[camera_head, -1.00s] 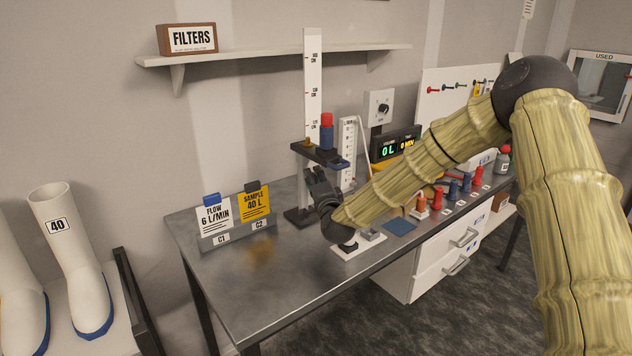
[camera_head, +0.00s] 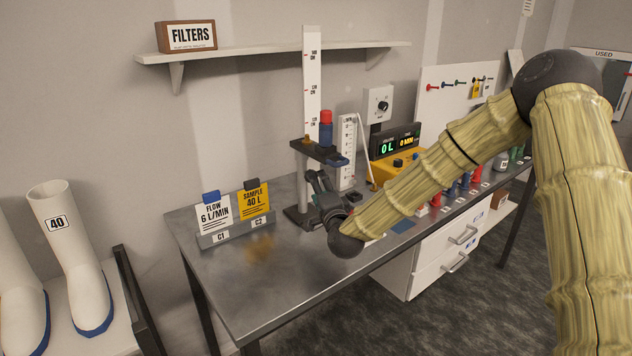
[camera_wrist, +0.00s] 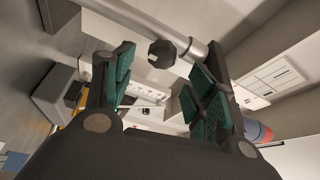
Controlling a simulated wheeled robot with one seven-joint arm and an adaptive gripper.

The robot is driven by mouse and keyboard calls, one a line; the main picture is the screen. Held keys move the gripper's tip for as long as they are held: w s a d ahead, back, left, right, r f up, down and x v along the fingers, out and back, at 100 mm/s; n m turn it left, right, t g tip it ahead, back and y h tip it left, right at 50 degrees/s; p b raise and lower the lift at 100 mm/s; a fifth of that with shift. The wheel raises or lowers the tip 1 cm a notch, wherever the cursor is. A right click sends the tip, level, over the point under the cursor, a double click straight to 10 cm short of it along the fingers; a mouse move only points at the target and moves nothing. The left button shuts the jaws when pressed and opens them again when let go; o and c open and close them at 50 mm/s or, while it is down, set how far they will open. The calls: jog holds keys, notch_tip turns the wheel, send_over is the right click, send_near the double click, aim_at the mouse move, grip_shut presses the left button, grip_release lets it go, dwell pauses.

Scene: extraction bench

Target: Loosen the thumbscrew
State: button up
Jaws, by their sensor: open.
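A dark faceted knob (camera_wrist: 162,53), which looks like the thumbscrew, sits against a pale grey rod (camera_wrist: 196,46) in the wrist view. It lies beyond and above the gap between my fingers, apart from them. My gripper (camera_head: 317,182) is open and empty, beside the lower part of the upright stand. Its green-padded fingers also show in the wrist view (camera_wrist: 163,85). The stand has a white scale post (camera_head: 312,75) and a dark carriage (camera_head: 322,153). A red and blue cylinder (camera_head: 326,130) stands on the carriage. I cannot make out the knob in the head view.
A narrow white gauge (camera_head: 347,150) and a yellow unit with a display (camera_head: 398,146) stand behind my arm. The bench front left is clear.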

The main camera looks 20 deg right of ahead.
jog(key=s, duration=0.6)
jog(key=shift+f, duration=0.25)
jog(key=shift+a, duration=0.1)
